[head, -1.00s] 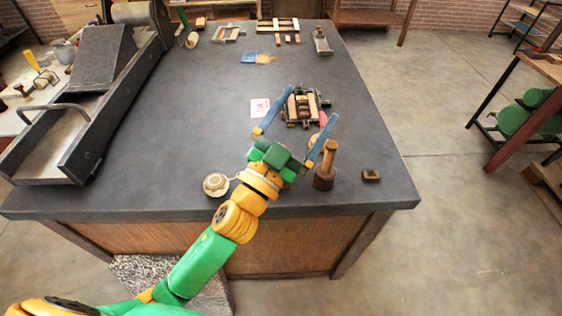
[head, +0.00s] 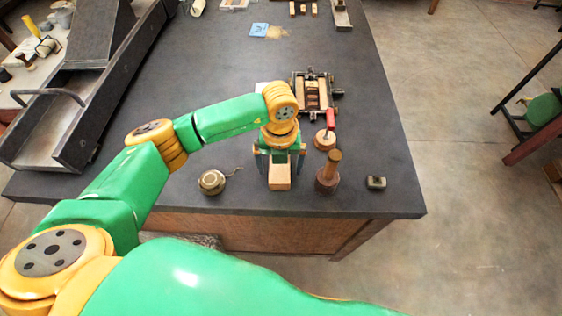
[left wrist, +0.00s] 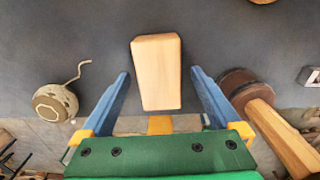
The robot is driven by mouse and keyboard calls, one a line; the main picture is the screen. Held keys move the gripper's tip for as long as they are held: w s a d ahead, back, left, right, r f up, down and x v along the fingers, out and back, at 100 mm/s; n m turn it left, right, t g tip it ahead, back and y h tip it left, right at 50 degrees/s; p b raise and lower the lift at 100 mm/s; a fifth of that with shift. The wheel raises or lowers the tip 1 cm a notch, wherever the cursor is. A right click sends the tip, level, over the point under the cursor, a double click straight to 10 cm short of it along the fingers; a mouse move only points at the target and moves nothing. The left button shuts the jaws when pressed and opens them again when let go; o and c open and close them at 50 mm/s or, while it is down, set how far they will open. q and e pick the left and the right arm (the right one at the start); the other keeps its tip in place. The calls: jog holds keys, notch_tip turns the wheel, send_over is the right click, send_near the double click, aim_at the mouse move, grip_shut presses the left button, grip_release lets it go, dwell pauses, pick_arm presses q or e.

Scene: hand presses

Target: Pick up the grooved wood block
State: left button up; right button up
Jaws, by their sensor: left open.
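A pale wood block (head: 279,177), which I take to be the grooved one, is near the front edge of the dark table; no groove is clear. In the left wrist view the block (left wrist: 157,72) lies between the two blue fingers, with a gap on each side. My left gripper (head: 280,157) is open, reaching down over the block from above. In the wrist view the left gripper's fingertips (left wrist: 160,74) are apart, and the block reaches past them. Whether the fingers are down at block height I cannot tell. My right gripper is not in view.
A small metal piece (head: 376,183) lies further right. A small press (head: 315,92) is behind.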

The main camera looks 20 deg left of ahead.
pick_arm(q)
jog(key=shift+s+f, duration=0.15)
jog(key=shift+f, duration=0.35)
jog(key=c, duration=0.6)
grip_shut()
